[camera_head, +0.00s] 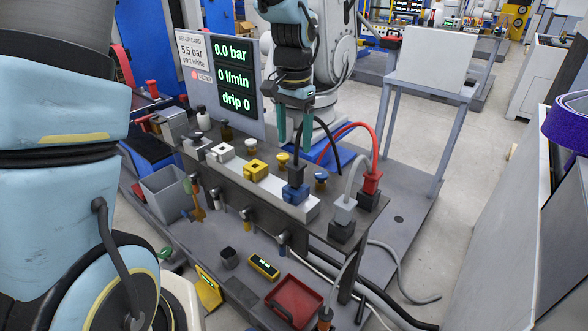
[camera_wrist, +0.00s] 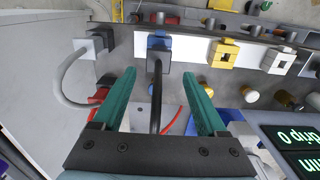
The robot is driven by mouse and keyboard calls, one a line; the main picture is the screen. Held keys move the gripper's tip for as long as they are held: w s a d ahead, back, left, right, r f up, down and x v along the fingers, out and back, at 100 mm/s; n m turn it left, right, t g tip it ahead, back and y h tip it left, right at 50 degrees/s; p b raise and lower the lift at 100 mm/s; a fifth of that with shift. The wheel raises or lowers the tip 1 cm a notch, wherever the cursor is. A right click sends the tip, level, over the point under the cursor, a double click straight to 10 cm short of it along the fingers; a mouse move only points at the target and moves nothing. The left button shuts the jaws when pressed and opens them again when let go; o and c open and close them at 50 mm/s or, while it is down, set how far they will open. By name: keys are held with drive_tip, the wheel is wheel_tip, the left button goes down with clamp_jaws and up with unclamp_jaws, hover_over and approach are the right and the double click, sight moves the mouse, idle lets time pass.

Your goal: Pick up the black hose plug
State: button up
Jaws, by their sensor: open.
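In the wrist view my gripper (camera_wrist: 159,74) is open and empty of the plug; the black hose runs between the fingers.
A red plug (camera_head: 371,182) and a grey-white plug (camera_head: 345,209) with hoses stand to the right. Yellow (camera_head: 256,170) and white (camera_head: 222,153) port blocks lie left along the rail. A display panel (camera_head: 233,79) stands behind left. A red tray (camera_head: 294,301) lies below.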

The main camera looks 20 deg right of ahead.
sight(296, 164)
wheel_tip(296, 164, down, 4)
drive_tip(key=shift+a+r, duration=0.1)
drive_tip(key=shift+r, duration=0.15)
drive_tip(key=shift+d+f+p, duration=0.15)
drive_tip(key=shift+f+p, duration=0.55)
drive_tip(key=shift+f, duration=0.7)
drive_tip(key=shift+d+f+p, duration=0.15)
drive_tip(key=shift+f+p, duration=0.55)
drive_tip(key=shift+f, duration=0.7)
drive_tip(key=shift+c, duration=0.3)
